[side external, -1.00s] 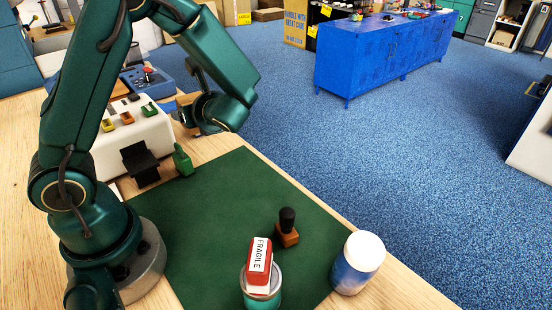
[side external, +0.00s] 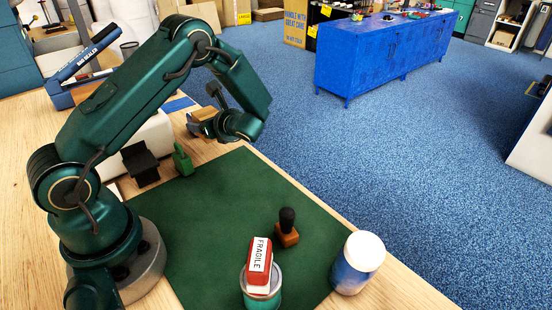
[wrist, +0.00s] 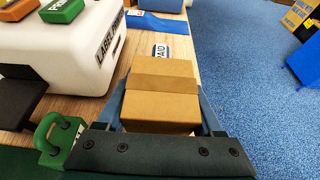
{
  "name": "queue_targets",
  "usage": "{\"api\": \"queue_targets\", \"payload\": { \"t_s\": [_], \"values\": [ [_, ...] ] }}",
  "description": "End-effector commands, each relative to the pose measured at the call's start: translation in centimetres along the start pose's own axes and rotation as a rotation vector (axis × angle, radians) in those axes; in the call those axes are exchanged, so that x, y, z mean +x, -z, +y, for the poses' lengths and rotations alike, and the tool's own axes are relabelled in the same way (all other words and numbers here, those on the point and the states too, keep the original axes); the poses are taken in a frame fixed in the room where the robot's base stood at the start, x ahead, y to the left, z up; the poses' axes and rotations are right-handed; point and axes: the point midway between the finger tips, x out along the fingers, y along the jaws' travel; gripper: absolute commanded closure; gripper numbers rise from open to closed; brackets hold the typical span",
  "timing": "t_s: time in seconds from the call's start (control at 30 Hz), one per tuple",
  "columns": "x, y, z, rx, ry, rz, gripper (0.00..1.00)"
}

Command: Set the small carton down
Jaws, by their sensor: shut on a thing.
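The small carton (wrist: 160,88) is a brown box with a darker tape band. My gripper (side external: 212,127) is shut on it, with blue-grey fingers along its left and right sides in the wrist view. In the side external view the carton (side external: 203,116) is partly hidden behind my gripper, over the far part of the wooden table, beyond the green mat (side external: 230,205). I cannot tell whether its underside touches the table.
The white label printer (wrist: 70,45) and a green handled piece (wrist: 60,138) stand left of the carton. A PAID label (wrist: 160,51) lies beyond it. A stamp (side external: 287,230), a FRAGILE-labelled block (side external: 259,256) on a tin, and a white-blue jar (side external: 357,262) stand nearer the camera.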

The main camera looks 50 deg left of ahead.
Motion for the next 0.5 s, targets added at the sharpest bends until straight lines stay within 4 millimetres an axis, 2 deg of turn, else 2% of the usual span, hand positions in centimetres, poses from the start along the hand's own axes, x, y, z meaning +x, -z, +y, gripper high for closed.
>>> {"api": "queue_targets", "payload": {
  "t_s": [0.23, 0.5],
  "values": [
    [1.2, 3.0, 0.0, 0.004, 0.000, 0.001, 0.88],
    [1.4, 3.4, 0.0, 0.000, 0.001, 0.000, 0.88]
  ]
}}
